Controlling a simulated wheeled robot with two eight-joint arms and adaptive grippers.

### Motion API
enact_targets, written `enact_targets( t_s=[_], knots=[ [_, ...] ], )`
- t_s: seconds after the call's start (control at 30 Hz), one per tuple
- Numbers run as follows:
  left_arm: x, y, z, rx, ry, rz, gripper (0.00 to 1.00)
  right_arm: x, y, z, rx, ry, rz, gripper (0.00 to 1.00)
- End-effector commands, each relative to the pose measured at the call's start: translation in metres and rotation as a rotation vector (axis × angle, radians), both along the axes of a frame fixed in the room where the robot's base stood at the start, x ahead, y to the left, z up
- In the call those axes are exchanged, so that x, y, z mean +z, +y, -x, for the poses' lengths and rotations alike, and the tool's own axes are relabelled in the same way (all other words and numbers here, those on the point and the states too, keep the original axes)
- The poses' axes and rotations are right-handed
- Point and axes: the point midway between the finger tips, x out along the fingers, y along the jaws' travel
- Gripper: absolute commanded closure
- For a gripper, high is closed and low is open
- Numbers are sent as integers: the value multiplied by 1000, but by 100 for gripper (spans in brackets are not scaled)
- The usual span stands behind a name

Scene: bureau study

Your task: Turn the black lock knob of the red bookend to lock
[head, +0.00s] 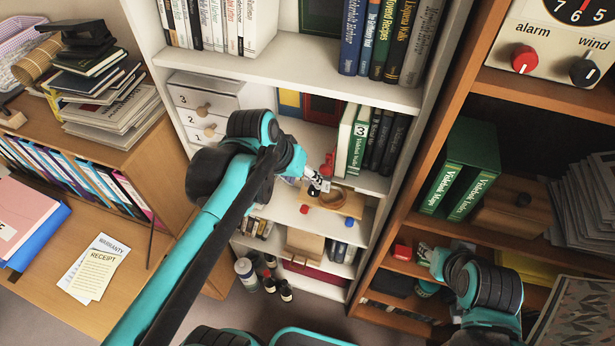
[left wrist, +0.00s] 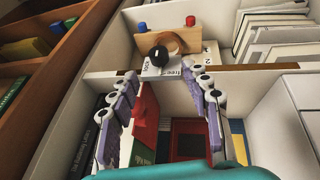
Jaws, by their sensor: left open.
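The red bookend (left wrist: 146,112) stands upright on the white shelf against a green book; in the head view a small red part (head: 328,166) shows beside my left gripper. The round black lock knob (left wrist: 157,53) sits at a white label plate (left wrist: 160,71) printed with lettering, part of which reads "free". My left gripper (left wrist: 161,74) is open, its two fingers either side of the plate in the picture, the knob just beyond the tips. Contact cannot be told. In the head view my left gripper (head: 312,178) reaches into the white bookcase. My right gripper (head: 428,258) is at the right bookcase, its fingers unclear.
Green and dark books (head: 370,140) stand right of my left gripper, drawers (head: 203,105) left. A red object (head: 402,252) is beside my right gripper.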

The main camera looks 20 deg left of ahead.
Motion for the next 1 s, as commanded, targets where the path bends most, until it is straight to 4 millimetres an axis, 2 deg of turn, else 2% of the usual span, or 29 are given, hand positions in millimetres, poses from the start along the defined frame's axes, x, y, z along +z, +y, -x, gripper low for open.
enact_targets(
  t_s=[0.4,0.57,0.83,0.87,1.0],
  knots=[
    [-60,-12,-23,-1,2,1,52,-26,0,0,0,0,0,60],
    [-69,-15,-27,-1,1,1,52,-29,0,0,0,0,0,60],
    [-70,-15,-28,-1,1,1,52,-28,0,0,0,0,0,60],
    [-70,-15,-28,-1,1,1,57,-28,0,0,0,0,0,60],
    [-70,-15,-28,-1,1,1,94,-28,0,0,0,0,0,60]
  ],
)
